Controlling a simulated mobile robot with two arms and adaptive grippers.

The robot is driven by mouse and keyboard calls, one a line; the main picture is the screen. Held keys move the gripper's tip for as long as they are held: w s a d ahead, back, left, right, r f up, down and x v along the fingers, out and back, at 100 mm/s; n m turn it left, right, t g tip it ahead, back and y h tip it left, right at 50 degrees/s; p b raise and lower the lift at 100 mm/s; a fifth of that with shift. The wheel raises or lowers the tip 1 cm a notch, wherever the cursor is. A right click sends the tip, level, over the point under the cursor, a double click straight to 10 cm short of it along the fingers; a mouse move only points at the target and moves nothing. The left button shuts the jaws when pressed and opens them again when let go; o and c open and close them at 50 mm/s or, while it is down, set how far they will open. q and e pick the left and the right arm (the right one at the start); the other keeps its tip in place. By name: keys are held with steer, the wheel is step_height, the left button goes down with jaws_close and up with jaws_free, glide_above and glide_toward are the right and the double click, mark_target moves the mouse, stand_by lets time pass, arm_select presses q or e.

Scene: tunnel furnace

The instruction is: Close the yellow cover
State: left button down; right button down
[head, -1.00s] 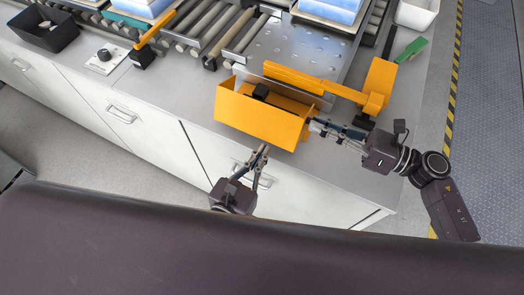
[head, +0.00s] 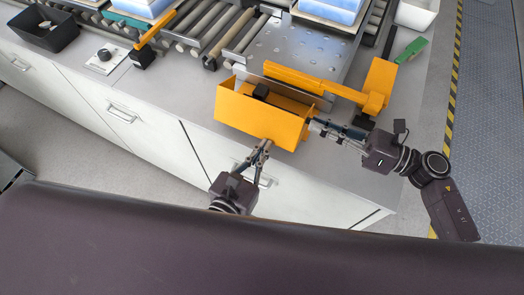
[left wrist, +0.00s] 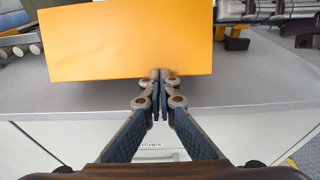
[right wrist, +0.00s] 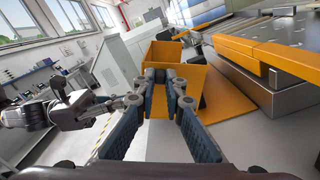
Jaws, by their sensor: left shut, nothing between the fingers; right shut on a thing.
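The yellow cover (head: 262,117) is an open-topped, box-like piece on the grey counter, tilted open in front of the roller line. A small black block (head: 261,92) shows inside it. My left gripper (head: 266,143) is shut and empty, with its tips at the cover's front face near the lower edge; the left wrist view shows the cover's flat face (left wrist: 125,40) right at the tips. My right gripper (head: 311,122) is shut on the cover's right end edge; in the right wrist view its fingertips meet the cover (right wrist: 158,100).
A yellow bar (head: 315,82) and upright yellow bracket (head: 379,85) stand behind and right of the cover. A perforated metal plate (head: 300,45) lies behind. A green-handled item (head: 411,50) lies at right.

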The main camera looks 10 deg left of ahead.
steer(key=c, duration=2)
jaws_free()
